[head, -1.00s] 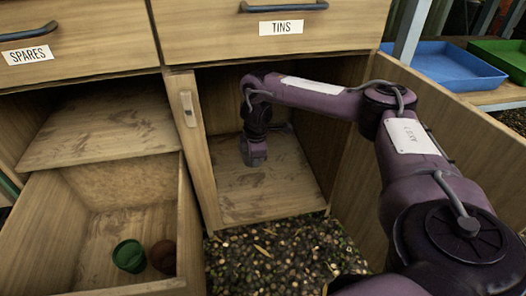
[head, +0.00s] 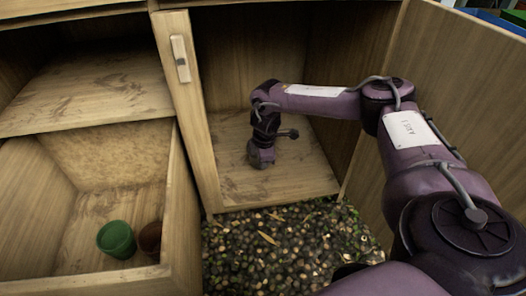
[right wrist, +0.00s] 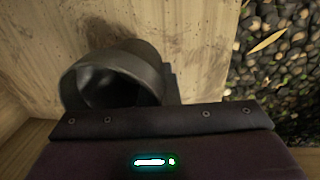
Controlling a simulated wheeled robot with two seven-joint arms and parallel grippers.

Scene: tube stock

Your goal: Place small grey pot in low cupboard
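The small grey pot (right wrist: 115,80) shows in the right wrist view as a dark grey round pot with its mouth tilted toward the camera. It is close against the dark front edge of my right gripper, over the cupboard's wooden floor. My right gripper (head: 262,158) is inside the low cupboard (head: 235,187), low over its floor. Its fingers are hidden in the wrist view and too small to read in the head view, so I cannot tell its grip. The pot does not show clearly in the head view. My left gripper is out of view.
The cupboard's door (head: 470,105) stands open at the right. At the left, an open wooden bin (head: 110,170) holds a green pot (head: 117,240) and a brown pot (head: 150,238). A wooden post with a latch (head: 180,58) bounds the cupboard's left. Gravel (head: 285,245) lies in front.

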